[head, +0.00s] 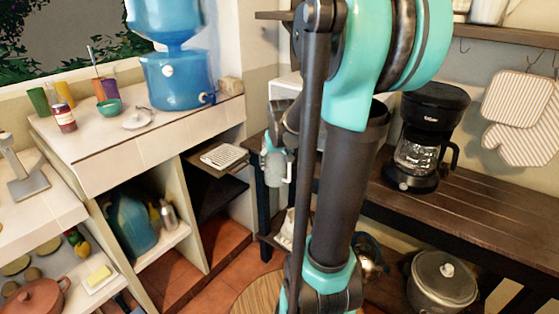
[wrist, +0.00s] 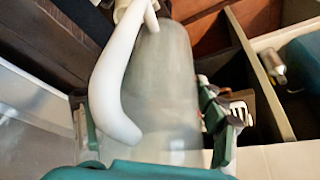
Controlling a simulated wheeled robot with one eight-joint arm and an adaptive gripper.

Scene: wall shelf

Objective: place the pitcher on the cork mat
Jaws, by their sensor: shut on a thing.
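The pitcher (wrist: 172,75) is pale grey with a thick white handle and fills the middle of the wrist view. My gripper (wrist: 155,125) is shut on it, with one teal-and-dark finger on each side of its body. In the head view the pitcher (head: 274,168) shows small, left of my arm, held in the air near the end of the dark wooden bench. My gripper (head: 276,146) is partly hidden there by its own links. I cannot make out a cork mat for certain in either view.
A white slatted rack (head: 224,156) lies on a low ledge left of the pitcher. The white counter (head: 150,150) holds a blue water dispenser (head: 178,80), cups and a jar. A black coffee maker (head: 428,135) stands on the dark bench (head: 480,215). A round wooden top (head: 262,297) is low in front.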

